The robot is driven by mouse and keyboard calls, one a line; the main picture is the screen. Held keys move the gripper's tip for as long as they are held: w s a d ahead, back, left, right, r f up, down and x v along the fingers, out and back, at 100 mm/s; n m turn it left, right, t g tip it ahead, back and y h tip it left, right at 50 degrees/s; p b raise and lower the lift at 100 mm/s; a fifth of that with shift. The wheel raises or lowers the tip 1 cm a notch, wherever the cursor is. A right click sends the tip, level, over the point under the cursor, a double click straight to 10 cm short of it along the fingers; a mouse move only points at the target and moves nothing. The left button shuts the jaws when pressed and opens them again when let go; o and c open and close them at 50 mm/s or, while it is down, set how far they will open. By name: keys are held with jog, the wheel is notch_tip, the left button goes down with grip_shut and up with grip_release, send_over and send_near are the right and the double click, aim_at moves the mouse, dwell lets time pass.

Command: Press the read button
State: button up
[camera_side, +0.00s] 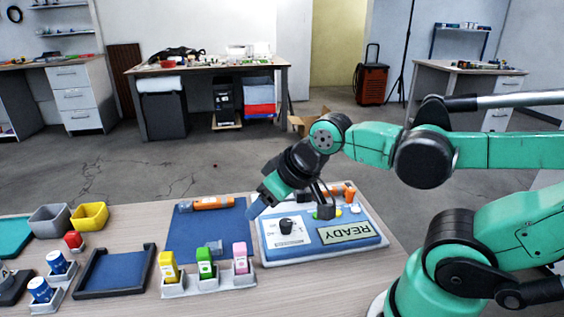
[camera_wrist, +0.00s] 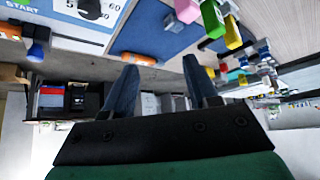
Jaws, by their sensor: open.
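The blue and white device (camera_side: 283,252) sits on the table with a READY display (camera_side: 349,233) and a black dial (camera_side: 286,226). I cannot tell which part of it is the read button; part of its far side is hidden behind my wrist. My gripper (camera_side: 257,208) is open and empty, tilted down above the device's left edge, by the blue mat. In the wrist view the two blue fingers of my gripper (camera_wrist: 160,77) stand apart with nothing between them. The device's dial (camera_wrist: 90,8) shows at the top left there, cut off by the frame edge.
A blue mat (camera_side: 190,235) holds an orange-handled tool (camera_side: 212,203). Yellow, green and pink bottles (camera_side: 205,263) stand in holders in front of it. A black-rimmed tray (camera_side: 115,272), blue-labelled jars and grey and yellow bins (camera_side: 90,215) lie farther left.

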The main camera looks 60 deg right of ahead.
grip_shut()
dwell(1.6)
